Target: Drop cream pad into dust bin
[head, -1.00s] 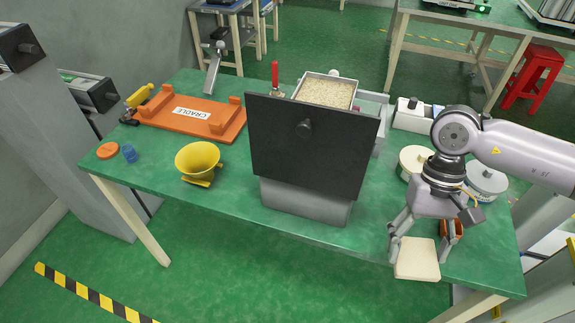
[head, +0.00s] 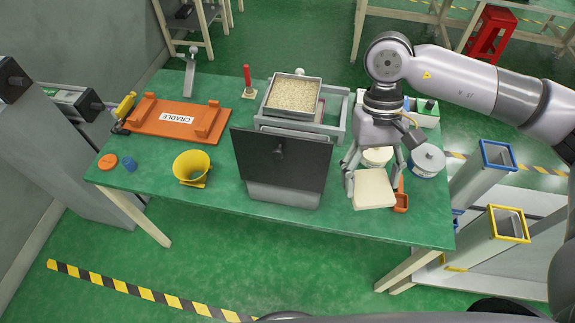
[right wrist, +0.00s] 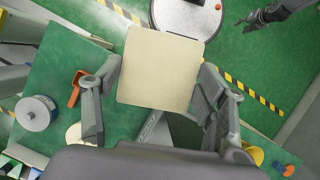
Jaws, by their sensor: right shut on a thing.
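My right gripper (head: 374,185) is shut on the cream pad (head: 374,193), a flat pale square. It holds the pad level near the right front part of the green table. In the right wrist view the cream pad (right wrist: 160,70) sits between the two fingers of the right gripper (right wrist: 158,90). No container is clearly marked as the dust bin; two open-topped columns stand right of the table, one blue-rimmed (head: 497,154) and one yellow-rimmed (head: 509,223). A dark gripper, apparently my left (right wrist: 246,22), shows small at the upper right of the right wrist view; its jaws are unclear.
On the green table (head: 225,222) stand an orange cradle (head: 150,118), a yellow funnel cup (head: 190,168), a dark upright panel (head: 290,160) and a tray of grains (head: 293,95). A lidded round tub (head: 428,160) and an orange scoop (head: 400,200) are close to the right gripper.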

